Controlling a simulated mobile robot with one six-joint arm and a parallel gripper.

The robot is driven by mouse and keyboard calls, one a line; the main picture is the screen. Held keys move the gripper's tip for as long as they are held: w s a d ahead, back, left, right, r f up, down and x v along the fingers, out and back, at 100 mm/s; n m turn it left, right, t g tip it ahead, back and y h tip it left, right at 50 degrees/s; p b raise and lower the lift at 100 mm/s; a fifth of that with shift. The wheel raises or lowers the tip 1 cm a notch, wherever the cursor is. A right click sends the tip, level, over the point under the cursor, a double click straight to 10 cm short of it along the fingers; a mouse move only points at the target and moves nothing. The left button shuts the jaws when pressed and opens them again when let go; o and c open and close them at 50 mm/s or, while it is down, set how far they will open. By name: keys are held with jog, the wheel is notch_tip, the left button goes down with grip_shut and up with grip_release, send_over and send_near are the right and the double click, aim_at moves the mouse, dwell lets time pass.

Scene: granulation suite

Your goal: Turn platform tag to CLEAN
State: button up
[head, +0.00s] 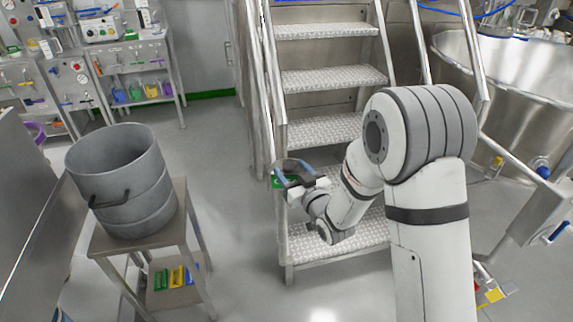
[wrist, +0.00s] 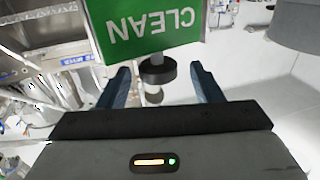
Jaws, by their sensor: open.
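The platform tag (wrist: 150,28) is a green plate that reads CLEAN, upside down in the wrist view. A bit of its green (head: 276,182) shows in the head view by the stair rail, mostly hidden by my gripper. Below the plate is a dark round knob (wrist: 157,74) on a light stem. My gripper (wrist: 160,68) is open, with one blue finger on each side of the knob. Gaps show between the knob and both fingers. In the head view my gripper (head: 292,172) is at the left side of the stairs.
Metal stairs (head: 332,78) with handrails rise behind my arm. A grey bucket (head: 120,190) stands on a small stand at left. A large steel vessel (head: 510,75) is at right. Racks stand at the back left. Floor (head: 235,190) between the stand and the stairs is clear.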

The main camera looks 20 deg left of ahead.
jog(key=shift+x, duration=1.25)
jog(key=c, duration=1)
jog(key=shift+f+b, duration=0.1)
jog(key=shift+b, duration=0.25)
jog(key=shift+n+g+y+b, duration=0.65)
jog(key=shift+n+g+y, duration=0.15)
jog(key=shift+g, duration=0.2)
jog(key=shift+n+g+y+b, duration=0.35)
jog(key=shift+n+g+y, duration=0.4)
jog(key=shift+g, duration=0.25)
jog(key=shift+s, duration=0.1)
